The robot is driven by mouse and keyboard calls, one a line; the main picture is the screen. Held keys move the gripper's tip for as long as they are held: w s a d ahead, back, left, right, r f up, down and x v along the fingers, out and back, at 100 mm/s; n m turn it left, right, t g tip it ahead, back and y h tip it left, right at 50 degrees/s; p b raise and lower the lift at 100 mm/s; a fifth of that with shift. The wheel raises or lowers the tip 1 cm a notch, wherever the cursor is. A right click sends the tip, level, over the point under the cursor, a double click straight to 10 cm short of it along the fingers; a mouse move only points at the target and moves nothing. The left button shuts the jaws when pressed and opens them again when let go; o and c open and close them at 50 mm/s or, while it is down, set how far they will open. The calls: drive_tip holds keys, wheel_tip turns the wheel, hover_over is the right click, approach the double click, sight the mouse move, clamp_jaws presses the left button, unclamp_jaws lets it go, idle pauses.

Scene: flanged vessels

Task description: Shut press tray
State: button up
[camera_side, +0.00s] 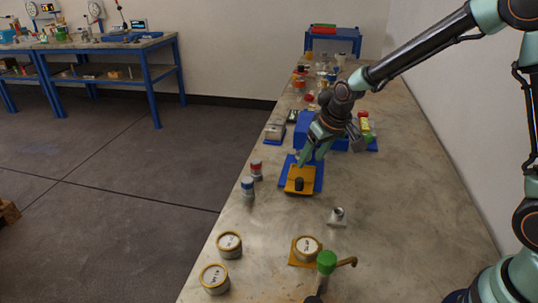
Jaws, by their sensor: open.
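The press (309,130) is a blue block on the workbench. Its tray is a yellow plate (293,187) with a small dark cylinder (299,184) on it, sticking out toward the camera over a blue base (318,183). My gripper (308,158) is open, pointing down just above the far end of the yellow tray. The picture is too small to tell whether the fingers touch the tray. My arm hides part of the press.
Two small jars, one red-topped (256,168) and one blue (248,187), stand left of the tray. A grey fitting (337,217), lidded round tubs (229,245) and a green-capped bottle (326,262) stand nearer. More items crowd the far end. The bench's right front is clear.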

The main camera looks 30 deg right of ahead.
drive_tip(key=shift+v, duration=1.4)
drive_tip(key=s+r, duration=0.5)
drive_tip(key=s, duration=0.4)
drive_tip(key=s+d+r+t, duration=0.1)
drive_tip(key=s+r, duration=0.4)
drive_tip(key=s, duration=0.4)
drive_tip(key=shift+s+d+r, duration=0.2)
drive_tip(key=shift+d+r, duration=0.1)
drive_tip(key=shift+r, duration=0.05)
